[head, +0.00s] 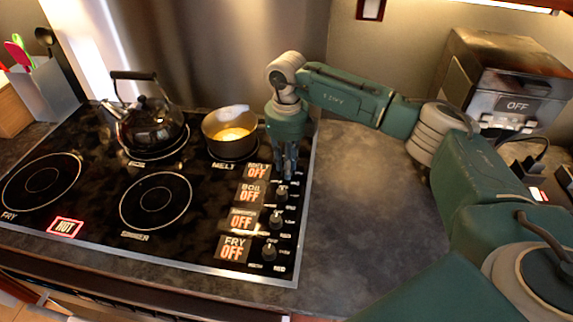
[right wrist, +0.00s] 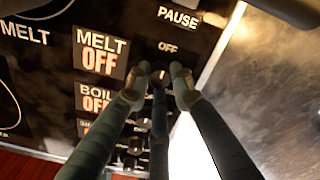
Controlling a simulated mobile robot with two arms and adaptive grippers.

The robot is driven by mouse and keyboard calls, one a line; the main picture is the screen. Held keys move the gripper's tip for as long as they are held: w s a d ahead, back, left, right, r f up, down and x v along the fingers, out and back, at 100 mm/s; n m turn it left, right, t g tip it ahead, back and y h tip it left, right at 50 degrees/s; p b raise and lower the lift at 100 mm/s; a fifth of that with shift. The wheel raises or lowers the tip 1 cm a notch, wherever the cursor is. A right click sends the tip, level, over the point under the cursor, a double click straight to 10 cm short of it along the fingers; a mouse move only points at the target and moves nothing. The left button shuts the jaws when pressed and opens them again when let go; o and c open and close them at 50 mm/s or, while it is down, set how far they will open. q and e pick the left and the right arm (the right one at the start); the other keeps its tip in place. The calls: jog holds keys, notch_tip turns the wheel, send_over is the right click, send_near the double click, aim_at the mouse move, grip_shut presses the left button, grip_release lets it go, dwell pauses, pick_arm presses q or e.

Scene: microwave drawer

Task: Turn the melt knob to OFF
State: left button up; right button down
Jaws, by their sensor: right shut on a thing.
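The melt knob (right wrist: 160,78) is the top knob in the column on the cooktop's right side. My right gripper (right wrist: 162,84) is shut on it, with fingertips on either side. In the head view my right gripper (head: 289,172) points down at the same spot and hides most of the knob. The melt label (head: 257,171) reads OFF, and it also reads OFF in the right wrist view (right wrist: 100,53). A pot (head: 230,132) with yellow contents sits on the melt burner. My left gripper is not in view.
Below are the boil knob (head: 281,193) and two more knobs, all with OFF labels. A black kettle (head: 150,124) stands on the rear left burner. A red HOT sign (head: 66,227) glows at front left. The counter (head: 350,200) right of the cooktop is clear.

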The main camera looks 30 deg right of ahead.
jog(key=c, duration=1.5)
grip_release()
jog(key=shift+s, duration=0.2)
jog(key=shift+w+r, duration=0.1)
jog(key=shift+r, duration=0.35)
notch_tip(320, 180, up, 11)
jog(key=shift+r, duration=0.1)
